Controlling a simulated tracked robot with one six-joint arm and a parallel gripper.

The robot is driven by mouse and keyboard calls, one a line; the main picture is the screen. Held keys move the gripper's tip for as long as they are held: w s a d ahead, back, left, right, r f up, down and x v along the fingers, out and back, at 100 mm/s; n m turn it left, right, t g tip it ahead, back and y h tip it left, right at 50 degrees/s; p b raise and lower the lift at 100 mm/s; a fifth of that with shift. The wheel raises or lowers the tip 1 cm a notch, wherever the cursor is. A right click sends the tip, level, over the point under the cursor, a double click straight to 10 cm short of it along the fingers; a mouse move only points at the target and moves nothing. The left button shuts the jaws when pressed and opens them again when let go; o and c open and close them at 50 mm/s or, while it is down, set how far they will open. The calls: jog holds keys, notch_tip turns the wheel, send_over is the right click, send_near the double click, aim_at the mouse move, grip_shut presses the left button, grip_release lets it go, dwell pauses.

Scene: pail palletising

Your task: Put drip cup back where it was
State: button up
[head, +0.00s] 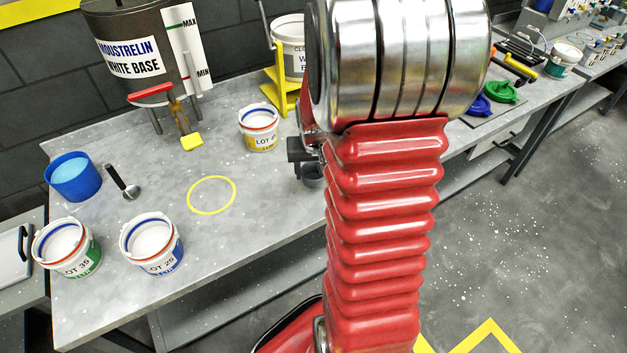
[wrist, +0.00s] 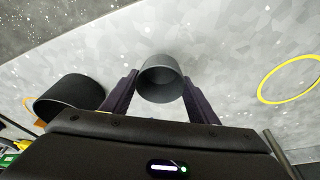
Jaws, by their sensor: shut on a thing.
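The drip cup, a small dark grey cup (wrist: 160,82), sits between the two dark fingers of my gripper (wrist: 160,95) in the wrist view. The gripper is shut on it. In the head view my gripper (head: 302,157) is partly hidden behind my red arm, and the cup (head: 313,178) shows just below it, near the bench's front edge. I cannot tell whether the cup touches the bench. A yellow ring (head: 211,195) is marked on the grey bench top to the left of the cup; it also shows at the right in the wrist view (wrist: 290,79).
A yellow-labelled pail (head: 260,138) stands behind the ring. Pails LOT 35 (head: 76,268) and LOT 26 (head: 160,266), a blue tub (head: 75,177) and a dark scoop (head: 122,182) are at left. The tank (head: 128,45) and yellow stand (head: 284,90) are behind. The ring's inside is clear.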

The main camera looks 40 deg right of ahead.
aim_at(313, 180)
jog(key=shift+f, duration=0.15)
jog(key=shift+f, duration=1.85)
jog(key=shift+f, duration=0.1)
jog(key=o, duration=1.1)
jog(key=shift+v, duration=6.1)
